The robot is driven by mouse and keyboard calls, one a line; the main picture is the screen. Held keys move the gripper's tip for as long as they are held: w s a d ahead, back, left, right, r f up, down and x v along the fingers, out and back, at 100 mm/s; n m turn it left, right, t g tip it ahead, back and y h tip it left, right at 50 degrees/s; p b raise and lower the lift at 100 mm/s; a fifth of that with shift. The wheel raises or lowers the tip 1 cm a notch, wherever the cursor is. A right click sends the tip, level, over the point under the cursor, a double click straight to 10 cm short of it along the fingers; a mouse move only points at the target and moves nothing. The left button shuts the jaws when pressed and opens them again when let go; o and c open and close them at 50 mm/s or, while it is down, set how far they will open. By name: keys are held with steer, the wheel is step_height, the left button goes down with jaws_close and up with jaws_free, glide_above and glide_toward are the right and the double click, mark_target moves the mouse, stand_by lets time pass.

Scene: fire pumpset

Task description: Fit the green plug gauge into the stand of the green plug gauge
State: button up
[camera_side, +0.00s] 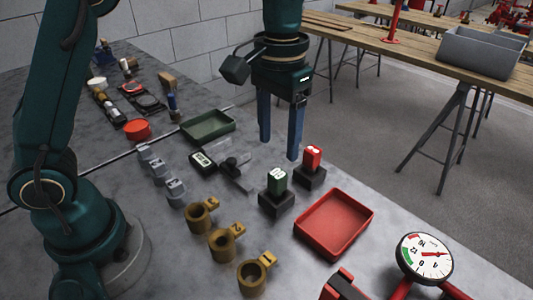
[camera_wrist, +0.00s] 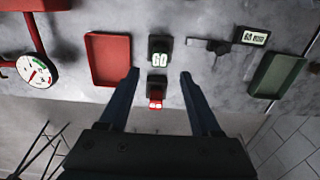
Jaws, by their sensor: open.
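The green plug gauge (camera_side: 277,180) is a small green block with white marking. It stands upright on its dark block-shaped stand (camera_side: 275,203); I cannot tell how deep it sits. In the wrist view the green gauge (camera_wrist: 160,59) shows a GO label, just beyond the fingertips. My gripper (camera_side: 279,148) has two blue fingers spread apart and pointing down, behind and above the green gauge in the side view. My gripper (camera_wrist: 159,74) is open and empty, with the fingertips either side of the line through the gauges.
A red gauge (camera_side: 313,157) stands in its own dark block close beside. A red tray (camera_side: 333,224) and a pressure gauge (camera_side: 424,257) lie right; a green tray (camera_side: 208,125) lies left. Brass numbered holders (camera_side: 222,246), grey numbered pieces (camera_side: 160,171) and a label box (camera_side: 203,163) are nearby.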

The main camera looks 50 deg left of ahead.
steer(key=s+a+r+t, duration=0.3)
steer(key=s+a+r, duration=0.1)
steer(key=s+r, duration=0.25)
steer(key=s+a+f+t, duration=0.2)
steer(key=s+f, duration=0.2)
steer(key=s, duration=0.3)
steer(key=shift+s+a+f+t, duration=0.25)
steer(key=shift+s+f+t, duration=0.05)
steer(key=shift+f, duration=0.1)
